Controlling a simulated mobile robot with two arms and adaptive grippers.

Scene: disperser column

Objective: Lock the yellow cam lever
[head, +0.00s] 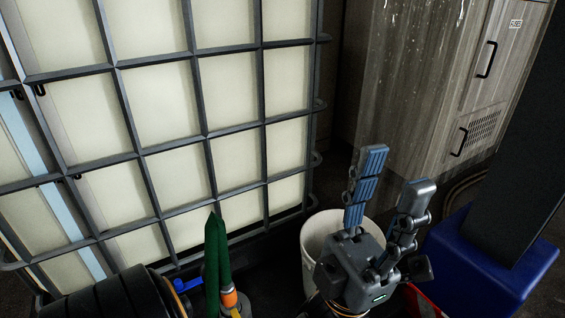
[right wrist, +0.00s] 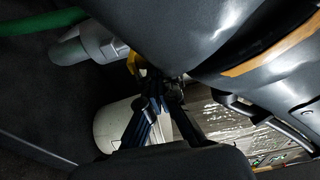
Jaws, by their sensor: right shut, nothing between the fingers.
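A yellow part, seemingly the cam lever (right wrist: 132,63), shows in the right wrist view beside a grey pipe fitting (right wrist: 88,46) with a green hose. A small yellow piece (head: 235,313) also shows at the bottom edge of the head view, under an orange collar. Most of the lever is hidden, so its position is unclear. My right gripper (right wrist: 162,92) is shut and empty, its fingertips close to the yellow part; contact cannot be told. My left gripper (head: 390,168) is open and empty, fingers pointing up, to the right of the fitting.
A caged white tank (head: 170,90) fills the left and back. A white bucket (head: 312,238) stands behind my left gripper. The green hose (head: 217,265) rises near a blue handle (head: 186,285). A grey cabinet (head: 410,80) stands at the back right.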

